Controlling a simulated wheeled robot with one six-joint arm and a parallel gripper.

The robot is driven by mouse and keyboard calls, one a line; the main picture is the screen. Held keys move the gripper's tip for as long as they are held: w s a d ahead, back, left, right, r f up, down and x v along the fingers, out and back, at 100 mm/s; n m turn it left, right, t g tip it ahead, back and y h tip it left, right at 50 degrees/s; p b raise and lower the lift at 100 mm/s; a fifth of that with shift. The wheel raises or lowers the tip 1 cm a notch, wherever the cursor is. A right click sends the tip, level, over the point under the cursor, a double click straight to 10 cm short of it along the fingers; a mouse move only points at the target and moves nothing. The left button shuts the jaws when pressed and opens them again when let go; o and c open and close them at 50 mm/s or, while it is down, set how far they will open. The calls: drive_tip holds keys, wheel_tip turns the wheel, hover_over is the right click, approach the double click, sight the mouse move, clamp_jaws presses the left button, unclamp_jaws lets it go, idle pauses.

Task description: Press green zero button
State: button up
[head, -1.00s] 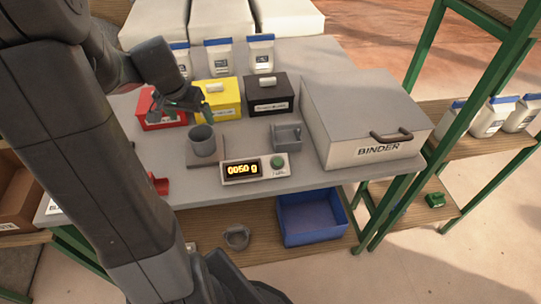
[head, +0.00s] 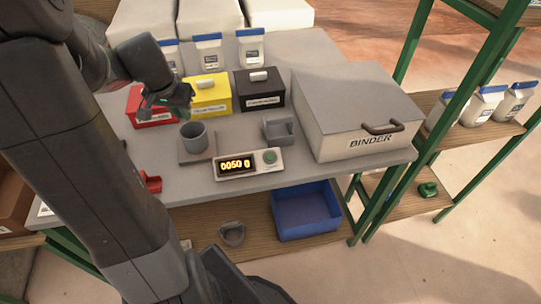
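The green zero button (head: 269,157) is on the right part of the white scale display unit (head: 248,163), near the table's front edge. The lit display (head: 236,165) reads about 0050 g. A grey cup (head: 195,136) stands on the scale's square plate (head: 198,160), left of and behind the display. My gripper (head: 180,101) is above the table at the red and yellow boxes, behind and left of the button and apart from it. Its fingers are small and dark here, and I cannot tell whether they are open or shut.
Red (head: 150,120), yellow (head: 209,97) and black (head: 259,92) boxes stand behind the cup. A grey tray (head: 279,130) sits behind the button. The large BINDER box (head: 358,110) is on the right. A blue bin (head: 305,212) is on the lower shelf.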

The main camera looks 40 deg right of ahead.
clamp_jaws()
idle(1.2)
drive_tip(key=w+a+f+n+t+y+p, duration=0.1)
drive_tip(key=w+a+n+t, duration=0.25)
drive_tip(key=w+a, duration=0.35)
drive_tip(key=w+a+f+n+t+y+p, duration=0.1)
drive_tip(key=w+a+f+n+t, duration=0.25)
drive_tip(key=w, duration=0.55)
drive_tip(key=s+a+n+g+y+p, duration=0.1)
drive_tip(key=a+n+y, duration=0.4)
drive_tip(key=a, duration=0.9)
drive_tip(key=s+a+r+n+y, duration=0.1)
drive_tip(key=s+a+n+y, duration=0.2)
drive_tip(key=a, duration=1.1)
drive_tip(key=n+y, duration=0.2)
drive_tip(key=y, duration=0.3)
drive_tip(key=shift+s+r+g+p, duration=0.15)
drive_tip(key=shift+r+g+p, duration=0.15)
drive_tip(key=shift+g+p, duration=0.1)
